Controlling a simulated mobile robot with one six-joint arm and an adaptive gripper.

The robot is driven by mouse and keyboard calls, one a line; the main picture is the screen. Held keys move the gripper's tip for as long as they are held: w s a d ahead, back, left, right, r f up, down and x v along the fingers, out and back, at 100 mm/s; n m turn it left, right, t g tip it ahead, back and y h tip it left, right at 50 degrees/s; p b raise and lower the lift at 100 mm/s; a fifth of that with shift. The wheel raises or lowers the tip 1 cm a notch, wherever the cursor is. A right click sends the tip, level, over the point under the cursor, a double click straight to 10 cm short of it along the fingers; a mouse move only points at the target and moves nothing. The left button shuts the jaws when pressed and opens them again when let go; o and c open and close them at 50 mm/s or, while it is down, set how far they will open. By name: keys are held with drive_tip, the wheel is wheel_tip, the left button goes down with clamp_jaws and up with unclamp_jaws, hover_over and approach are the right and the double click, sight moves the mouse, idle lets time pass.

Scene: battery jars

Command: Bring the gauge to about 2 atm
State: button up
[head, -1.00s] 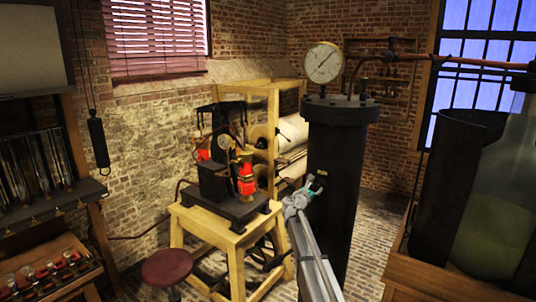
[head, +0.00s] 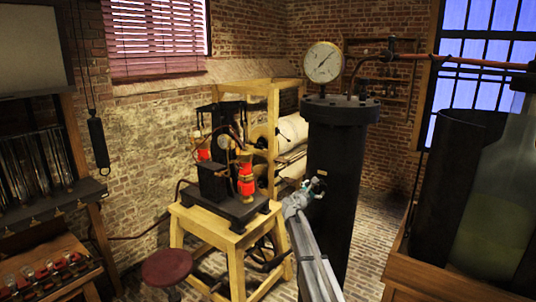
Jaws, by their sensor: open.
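The gauge (head: 323,62) is a round white dial with a brass rim, standing on top of a tall dark cylinder (head: 338,135). Its thin dark needle slants toward the upper right; the numbers are too small to read. My gripper (head: 316,186) is in front of the cylinder's middle, well below the gauge, and is open with nothing visible in it. I cannot tell whether it touches the cylinder. A copper pipe (head: 430,57) runs from the cylinder top to the right, with a small dark fitting (head: 390,46) on it.
A machine with red coils (head: 246,178) stands on a wooden table (head: 226,228) to the left. A dark red stool (head: 168,266) is in front. A large glass jar (head: 497,200) and a dark container (head: 458,170) stand at the right. Brick floor shows around the cylinder.

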idle(0.3)
drive_tip(key=shift+v, duration=2.5)
drive_tip(key=s+d+f+m+g+y+b, duration=0.1)
drive_tip(key=s+d+f+m+g+b, duration=0.3)
drive_tip(key=s+f+m, duration=0.5)
drive_tip(key=s+d+f+m+g+y+b, duration=0.1)
drive_tip(key=s+d+f+m+g+b, duration=0.35)
drive_tip(key=s+f, duration=0.7)
drive_tip(key=s+a+f+m+g+y+b, duration=0.3)
drive_tip(key=s+f, duration=0.4)
drive_tip(key=s, duration=0.5)
drive_tip(key=s+a+f+m+g+y+b, duration=0.3)
drive_tip(key=s+f+m, duration=0.4)
drive_tip(key=s, duration=0.5)
drive_tip(key=a+y+b, duration=0.1)
drive_tip(key=a+y, duration=0.1)
drive_tip(key=shift+m+y, duration=0.3)
drive_tip(key=shift+m, duration=0.05)
